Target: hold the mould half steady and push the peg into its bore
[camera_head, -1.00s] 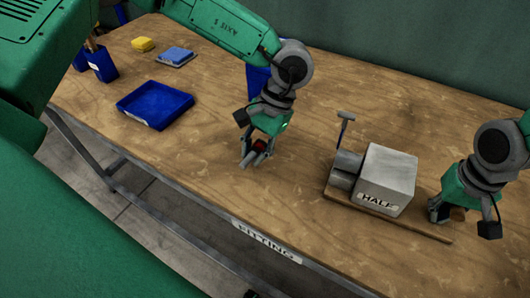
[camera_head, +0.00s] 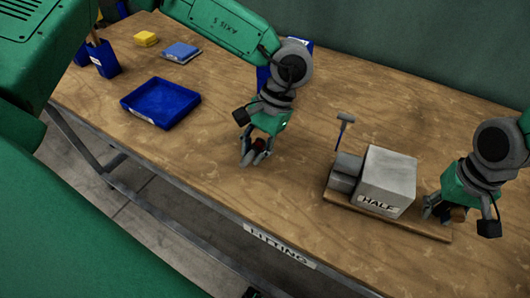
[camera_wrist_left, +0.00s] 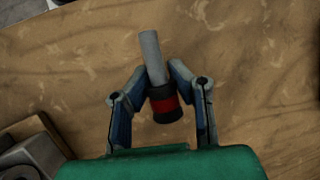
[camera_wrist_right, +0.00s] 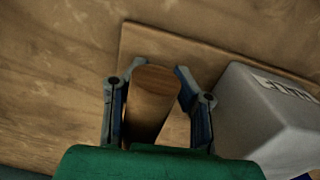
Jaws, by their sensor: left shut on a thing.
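The mould half is a grey block (camera_head: 390,178) labelled HALF, lying on a wooden board (camera_head: 436,233); no bore opening can be made out. My left gripper (camera_head: 253,160) is left of it, apart from it, above the table. It is shut on the peg (camera_wrist_left: 152,55), a grey rod with a black and red collar (camera_wrist_left: 164,105). My right gripper (camera_head: 438,208) is at the block's right side. In the right wrist view its fingers stand either side of a brown wooden post (camera_wrist_right: 152,95); whether they grip it is unclear.
A smaller grey block (camera_head: 344,174) adjoins the mould half, with a T-shaped tool (camera_head: 343,128) behind it. The table between tray and board is mostly clear.

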